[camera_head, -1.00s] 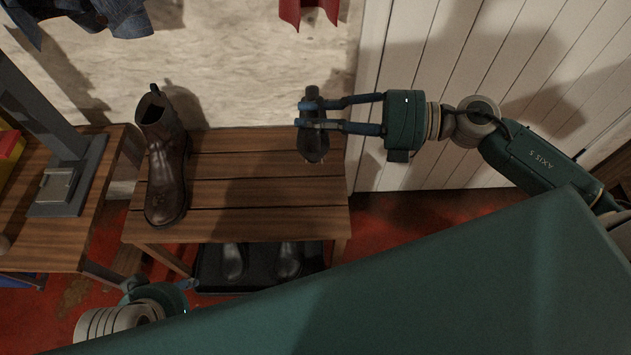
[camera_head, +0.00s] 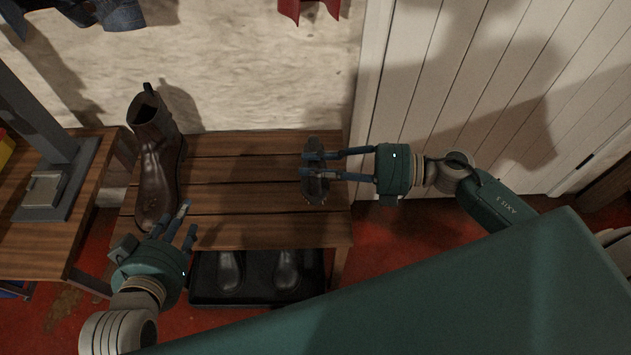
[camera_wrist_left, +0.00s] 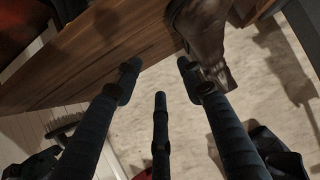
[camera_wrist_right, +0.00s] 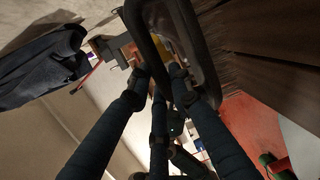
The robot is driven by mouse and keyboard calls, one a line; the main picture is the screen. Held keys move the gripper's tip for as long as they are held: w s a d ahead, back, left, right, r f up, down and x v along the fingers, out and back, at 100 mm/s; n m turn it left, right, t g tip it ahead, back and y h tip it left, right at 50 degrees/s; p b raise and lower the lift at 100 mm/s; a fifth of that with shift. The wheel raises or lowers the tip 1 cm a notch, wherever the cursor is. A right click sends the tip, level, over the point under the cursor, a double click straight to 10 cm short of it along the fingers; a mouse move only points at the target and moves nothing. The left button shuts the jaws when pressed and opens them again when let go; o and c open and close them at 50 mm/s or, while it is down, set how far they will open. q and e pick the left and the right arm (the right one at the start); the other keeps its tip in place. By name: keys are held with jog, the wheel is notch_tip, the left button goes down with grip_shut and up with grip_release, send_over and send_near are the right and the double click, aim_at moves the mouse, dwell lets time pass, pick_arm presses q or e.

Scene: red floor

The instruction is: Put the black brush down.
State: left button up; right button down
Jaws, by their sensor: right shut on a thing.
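The black brush (camera_head: 316,186) is at the right end of the slatted wooden bench (camera_head: 240,170). My right gripper (camera_head: 306,164) is shut on it, coming from the right. In the right wrist view the brush (camera_wrist_right: 205,50) lies between the fingers (camera_wrist_right: 160,80), with its bristles facing the bench slats. I cannot tell whether the bristles touch the bench. My left gripper (camera_head: 188,222) is at the bench's front left, close to the brown boot (camera_head: 156,165). Its fingers are apart and empty in the left wrist view (camera_wrist_left: 158,75).
The brown boot stands upright on the bench's left end. A black tray (camera_head: 205,290) with a pair of boots sits under the bench. A wooden table (camera_head: 45,235) with a grey metal stand is at the left. The bench's middle is clear.

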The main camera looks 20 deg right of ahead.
notch_tip(320, 180, down, 2)
pick_arm(q)
jog(key=w+d+r+t+h+b, duration=0.1)
jog(key=w+r+t, duration=0.3)
jog(key=r, duration=0.6)
jog(key=shift+w+d+t+h+b, duration=0.2)
jog(key=shift+d+t+h+b, duration=0.1)
jog(key=shift+d+t, duration=0.4)
pick_arm(e)
notch_tip(320, 180, down, 3)
jog(key=shift+f, duration=0.1)
jog(key=c, duration=1.6)
grip_release()
pick_arm(q)
jog(key=shift+d+r, duration=0.1)
jog(key=shift+r, duration=0.2)
